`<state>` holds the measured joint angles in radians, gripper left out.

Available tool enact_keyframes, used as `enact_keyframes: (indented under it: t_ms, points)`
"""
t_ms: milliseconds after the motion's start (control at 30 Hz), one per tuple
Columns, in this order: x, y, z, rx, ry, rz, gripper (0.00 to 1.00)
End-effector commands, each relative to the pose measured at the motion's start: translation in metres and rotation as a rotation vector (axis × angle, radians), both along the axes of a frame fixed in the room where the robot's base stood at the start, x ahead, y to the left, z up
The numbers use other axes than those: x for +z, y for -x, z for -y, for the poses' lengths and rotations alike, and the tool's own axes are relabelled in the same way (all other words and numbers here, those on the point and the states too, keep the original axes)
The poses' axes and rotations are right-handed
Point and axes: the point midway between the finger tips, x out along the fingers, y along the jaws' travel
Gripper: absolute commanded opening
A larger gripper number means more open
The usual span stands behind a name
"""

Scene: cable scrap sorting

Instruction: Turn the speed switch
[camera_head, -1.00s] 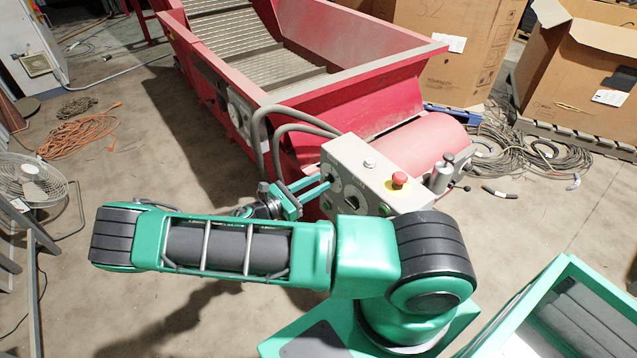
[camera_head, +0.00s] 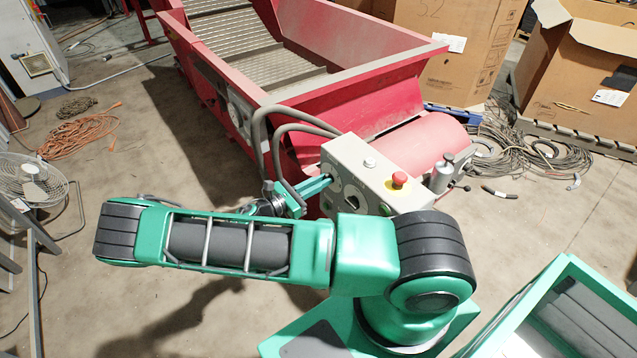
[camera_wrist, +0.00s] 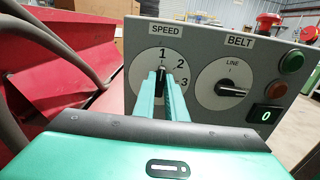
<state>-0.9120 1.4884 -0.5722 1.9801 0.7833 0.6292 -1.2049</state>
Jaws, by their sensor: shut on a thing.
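The speed switch (camera_wrist: 160,77) is a dark knob on a white dial marked 1, 2 and 3 under a SPEED label, seen in the wrist view. It points up, close to the 1. My gripper (camera_wrist: 163,80) is shut on the knob, its two green fingers on either side and hiding the lower dial. In the head view my gripper (camera_head: 322,185) reaches the left side of the grey control box (camera_head: 385,177). The front of the box is seen only at a slant there.
Right of the speed dial are the BELT switch (camera_wrist: 232,91), a green button (camera_wrist: 291,61), a red button (camera_wrist: 276,88) and a display reading 0 (camera_wrist: 264,115). A red emergency button (camera_head: 399,179) tops the box. Grey hoses (camera_head: 262,140) arch close to my gripper's left.

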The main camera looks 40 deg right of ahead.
Motion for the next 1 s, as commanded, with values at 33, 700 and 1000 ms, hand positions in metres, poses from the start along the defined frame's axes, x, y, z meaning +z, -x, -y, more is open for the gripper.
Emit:
enact_keyframes:
  t_ms: [33,700,1000]
  points:
    - [0.0004,-0.0019,-0.0005,0.004,-0.002,0.019,0.00]
    - [-0.0006,0.0014,-0.0006,0.005,-0.021,0.567,0.00]
    - [-0.0023,0.0029,-0.0002,0.005,-0.031,0.851,0.00]
